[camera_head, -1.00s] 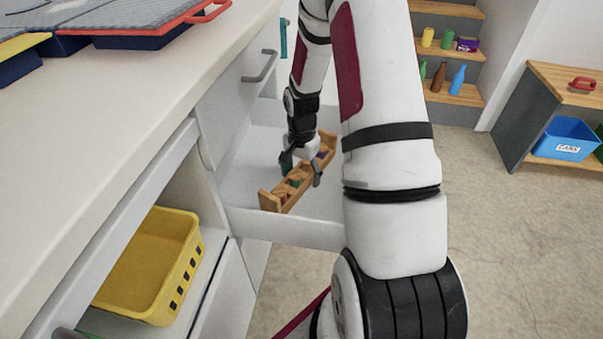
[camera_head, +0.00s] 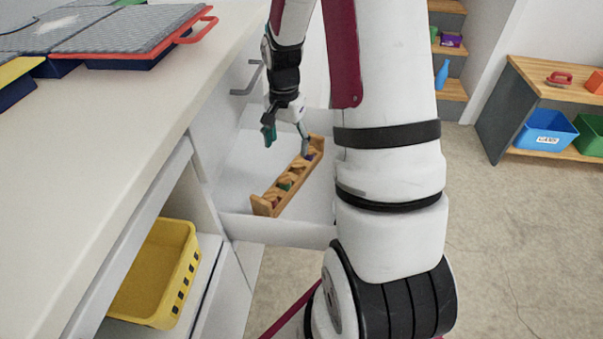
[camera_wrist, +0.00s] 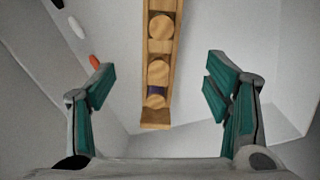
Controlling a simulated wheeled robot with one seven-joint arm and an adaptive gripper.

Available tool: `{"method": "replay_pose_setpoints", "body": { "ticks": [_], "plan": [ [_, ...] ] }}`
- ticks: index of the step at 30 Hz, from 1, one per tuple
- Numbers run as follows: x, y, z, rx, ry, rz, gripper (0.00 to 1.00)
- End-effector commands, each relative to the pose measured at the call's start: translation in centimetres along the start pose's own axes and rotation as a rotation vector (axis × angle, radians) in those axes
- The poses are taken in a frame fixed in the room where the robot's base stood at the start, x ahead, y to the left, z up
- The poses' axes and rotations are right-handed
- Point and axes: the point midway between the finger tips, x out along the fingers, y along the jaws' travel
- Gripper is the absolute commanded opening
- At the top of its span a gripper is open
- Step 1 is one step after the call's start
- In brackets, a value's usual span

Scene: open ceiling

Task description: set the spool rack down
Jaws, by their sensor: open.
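The spool rack (camera_head: 264,207) is a narrow wooden rack holding several wooden spools with coloured thread. It lies in the open white drawer (camera_head: 245,167), near the drawer's right side in the head view. In the wrist view the rack (camera_wrist: 157,118) runs from the top edge down to between my fingers. My gripper (camera_head: 287,143) is open and empty, above the rack in the head view. In the wrist view its green-padded fingers (camera_wrist: 158,95) stand wide apart, one on each side of the rack and clear of it.
The white counter (camera_head: 110,130) runs along the left, with a red-rimmed tray (camera_head: 150,55) on it. A yellow basket (camera_head: 150,275) sits in a compartment below. A small orange-red item (camera_wrist: 95,62) shows in the wrist view. Shelves with blue (camera_head: 545,132) and green bins stand at right.

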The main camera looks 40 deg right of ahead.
Motion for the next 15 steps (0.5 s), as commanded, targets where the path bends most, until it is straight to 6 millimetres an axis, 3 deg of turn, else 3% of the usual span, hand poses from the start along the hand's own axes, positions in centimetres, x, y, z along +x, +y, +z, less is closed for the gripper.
{"method": "replay_pose_setpoints", "body": {
  "ticks": [8,15],
  "plan": [
    [-9.2,1.1,6.8,-0.272,0.029,0.008,0.71],
    [-16.0,5.0,14.6,-0.553,0.038,0.013,0.71]
  ]
}}
